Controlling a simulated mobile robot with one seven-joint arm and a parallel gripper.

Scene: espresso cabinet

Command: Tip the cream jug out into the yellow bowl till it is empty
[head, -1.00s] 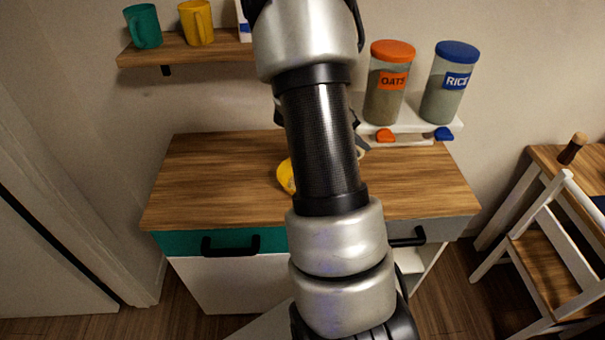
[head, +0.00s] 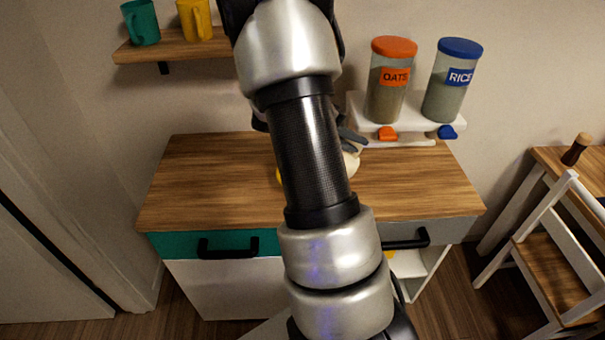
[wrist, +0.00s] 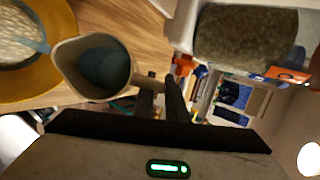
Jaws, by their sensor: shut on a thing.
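The cream jug (wrist: 64,72) is in the wrist view, its mouth facing the camera and a smooth blue-grey content or inner surface showing inside. My gripper (wrist: 160,92) is shut on its handle. The jug's lip is at the edge of the yellow bowl (wrist: 50,85), which holds a pale, speckled mass. A blue-grey strip runs from the lip across the bowl; I cannot tell for sure whether it is pouring liquid. In the head view my arm hides most of this: only a sliver of the bowl (head: 279,177) and part of the jug (head: 352,166) show.
An oats jar (head: 388,85) and a rice jar (head: 452,85) stand on a white rack (head: 415,124) at the back right. A green mug (head: 141,22) and a yellow mug (head: 194,18) are on the wall shelf. The left of the wooden top (head: 205,180) is clear.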

